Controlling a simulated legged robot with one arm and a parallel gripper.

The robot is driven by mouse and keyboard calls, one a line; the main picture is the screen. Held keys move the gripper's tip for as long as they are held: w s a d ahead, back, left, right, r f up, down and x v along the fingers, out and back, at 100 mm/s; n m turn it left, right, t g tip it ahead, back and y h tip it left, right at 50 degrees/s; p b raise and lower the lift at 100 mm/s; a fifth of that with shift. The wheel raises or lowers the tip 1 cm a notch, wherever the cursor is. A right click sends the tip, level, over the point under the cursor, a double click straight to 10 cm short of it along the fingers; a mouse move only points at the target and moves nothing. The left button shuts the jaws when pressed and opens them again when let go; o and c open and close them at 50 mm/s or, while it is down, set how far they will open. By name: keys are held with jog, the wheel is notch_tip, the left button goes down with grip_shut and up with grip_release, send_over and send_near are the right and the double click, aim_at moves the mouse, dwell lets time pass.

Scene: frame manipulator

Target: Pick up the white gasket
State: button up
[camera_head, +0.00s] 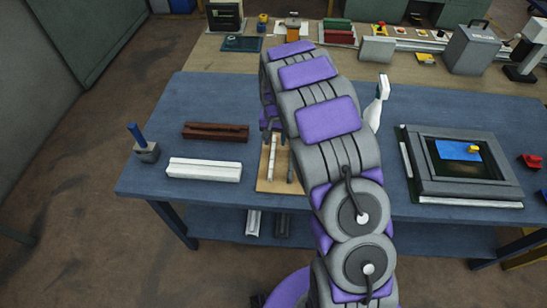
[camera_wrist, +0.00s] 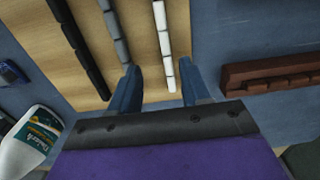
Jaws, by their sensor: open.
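The white gasket (camera_wrist: 163,38) is a thin segmented strip lying on a light wooden board (camera_wrist: 205,30) in the wrist view. It also shows on the board in the head view (camera_head: 271,158). My gripper (camera_wrist: 158,68) is open, with one blue-grey finger on each side of the white gasket's near end. The fingers appear to hang over the board; whether they touch it I cannot tell. A grey gasket (camera_wrist: 116,32) and a black gasket (camera_wrist: 78,45) lie to the left of the white one. In the head view my arm hides part of the board.
A brown block (camera_head: 215,131) and a white block (camera_head: 204,169) lie left of the board. A dark frame (camera_head: 468,188) lies on the right of the blue table (camera_head: 300,215).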

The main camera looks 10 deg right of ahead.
aim_at(273, 156)
jog(key=shift+f, duration=1.3)
jog(key=shift+a+f, duration=0.2)
jog(key=shift+a, duration=0.15)
jog(key=shift+a+f+b, duration=0.45)
jog(key=shift+a+f, duration=0.2)
jog(key=shift+f, duration=0.05)
jog(key=f, duration=0.3)
jog(key=shift+d+f+b, duration=0.2)
jog(key=shift+d+b, duration=0.2)
jog(key=shift+d, duration=0.5)
jog(key=shift+a, duration=0.65)
jog(key=c, duration=0.5)
jog(key=shift+a, duration=0.1)
jog(key=shift+c, duration=1.3)
grip_shut()
jog(key=shift+d, duration=0.55)
